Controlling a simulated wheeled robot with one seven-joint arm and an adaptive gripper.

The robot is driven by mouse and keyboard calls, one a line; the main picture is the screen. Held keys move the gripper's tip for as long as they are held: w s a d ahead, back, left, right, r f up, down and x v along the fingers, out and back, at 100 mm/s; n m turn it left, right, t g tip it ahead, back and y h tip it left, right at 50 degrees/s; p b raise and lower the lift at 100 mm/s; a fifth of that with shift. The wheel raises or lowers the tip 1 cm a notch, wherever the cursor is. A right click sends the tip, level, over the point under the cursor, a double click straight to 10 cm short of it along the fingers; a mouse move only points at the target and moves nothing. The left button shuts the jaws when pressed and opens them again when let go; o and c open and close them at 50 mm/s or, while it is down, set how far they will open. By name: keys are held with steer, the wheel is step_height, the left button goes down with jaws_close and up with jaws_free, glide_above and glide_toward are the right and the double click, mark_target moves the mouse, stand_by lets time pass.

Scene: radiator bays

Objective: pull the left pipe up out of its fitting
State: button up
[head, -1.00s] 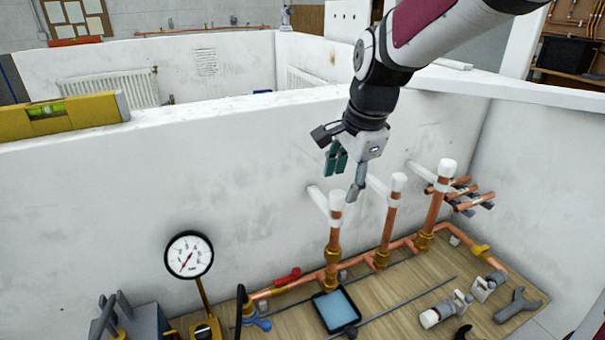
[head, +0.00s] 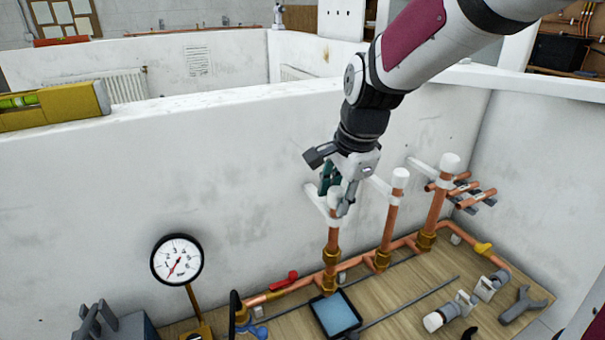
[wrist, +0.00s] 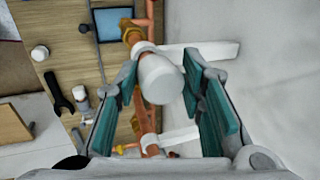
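The left pipe (head: 333,236) is an upright copper pipe with a white cap, standing in a brass fitting (head: 330,258) in the head view. My gripper (head: 338,196) is at its top, with fingers on either side of the white cap. In the wrist view the white cap (wrist: 160,80) lies between the two green finger pads (wrist: 165,105). The fingers look open. The pipe looks upright and seated in its fitting.
The middle pipe (head: 391,220) and right pipe (head: 437,205) stand to the right, with white brackets on the wall behind. A pressure gauge (head: 177,259) stands left. A blue tray (head: 336,314), wrench (head: 526,307) and valves lie on the wooden board (head: 400,318).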

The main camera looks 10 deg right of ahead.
steer(key=shift+c, duration=1.1)
steer(key=shift+r, duration=0.1)
steer(key=shift+w+r, duration=0.1)
steer(key=shift+r, duration=0.05)
steer(key=shift+r+p, duration=0.9)
steer(key=shift+r, duration=0.95)
steer(key=o, duration=0.9)
steer(key=shift+w, duration=0.1)
steer(key=shift+c, duration=0.2)
steer(key=shift+f, duration=0.1)
